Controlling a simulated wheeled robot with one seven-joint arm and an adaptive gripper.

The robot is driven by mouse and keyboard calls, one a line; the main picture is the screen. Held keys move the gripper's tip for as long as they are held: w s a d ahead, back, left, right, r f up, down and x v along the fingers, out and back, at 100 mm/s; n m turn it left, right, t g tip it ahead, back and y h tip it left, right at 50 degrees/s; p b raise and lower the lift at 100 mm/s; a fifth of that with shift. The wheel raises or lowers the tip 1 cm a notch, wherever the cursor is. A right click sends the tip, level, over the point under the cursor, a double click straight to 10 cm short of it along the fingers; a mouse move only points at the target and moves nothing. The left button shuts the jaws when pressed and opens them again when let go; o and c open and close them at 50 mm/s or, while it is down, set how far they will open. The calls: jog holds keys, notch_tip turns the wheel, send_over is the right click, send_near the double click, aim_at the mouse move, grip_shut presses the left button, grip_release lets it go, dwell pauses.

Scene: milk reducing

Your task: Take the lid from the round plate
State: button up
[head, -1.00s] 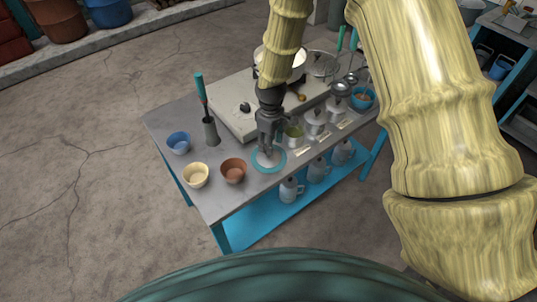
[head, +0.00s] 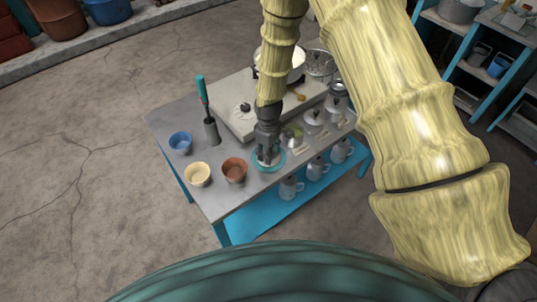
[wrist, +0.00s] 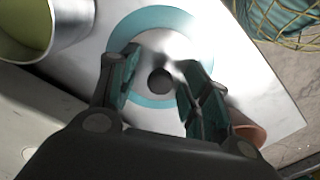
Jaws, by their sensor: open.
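The round plate (head: 283,163) has a teal rim and lies near the table's front edge. In the wrist view its teal rim (wrist: 145,17) surrounds a shiny metal lid (wrist: 165,45) with a dark round knob (wrist: 161,81). My gripper (head: 267,158) points down over the plate, and in the head view it hides most of the lid. In the wrist view my gripper (wrist: 160,68) is open, with one finger on each side of the knob. The fingers look apart from the knob, and nothing is held.
A brown bowl (head: 234,170), a cream bowl (head: 197,174) and a blue bowl (head: 180,142) stand left of the plate. A metal cup with green contents (wrist: 30,25) is close by. A pale stove block (head: 235,108) lies behind.

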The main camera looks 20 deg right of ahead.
grip_shut()
jog(key=shift+r, duration=0.15)
dwell(0.4)
